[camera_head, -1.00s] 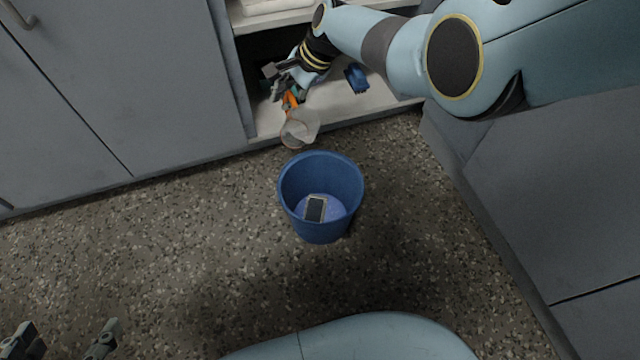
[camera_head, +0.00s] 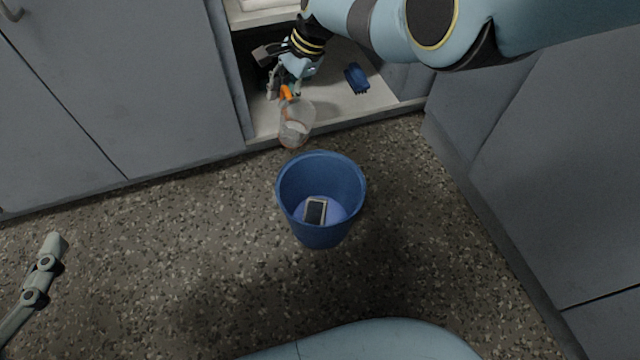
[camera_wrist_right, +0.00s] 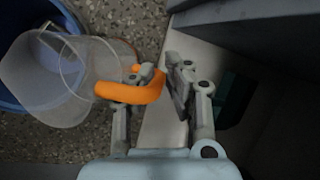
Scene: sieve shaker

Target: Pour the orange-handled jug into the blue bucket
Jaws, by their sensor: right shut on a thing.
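The clear jug (camera_head: 299,120) with the orange handle (camera_head: 286,93) is held just in front of the open cabinet, above and behind the bucket. Its handle also shows in the right wrist view (camera_wrist_right: 135,90), with the clear body to its left. Something pale shows low in the jug; I cannot tell its amount. My right gripper (camera_head: 281,88) is shut on the handle. The blue bucket (camera_head: 322,238) stands upright on the floor, with a dark flat device (camera_head: 315,211) inside. My left gripper (camera_head: 46,262) shows only one finger at the lower left, far from both.
A small dark blue object (camera_head: 357,78) lies on the pale cabinet shelf (camera_head: 350,108). Grey cabinet fronts (camera_head: 110,100) stand at the left and right. The speckled floor (camera_head: 180,240) around the bucket is clear.

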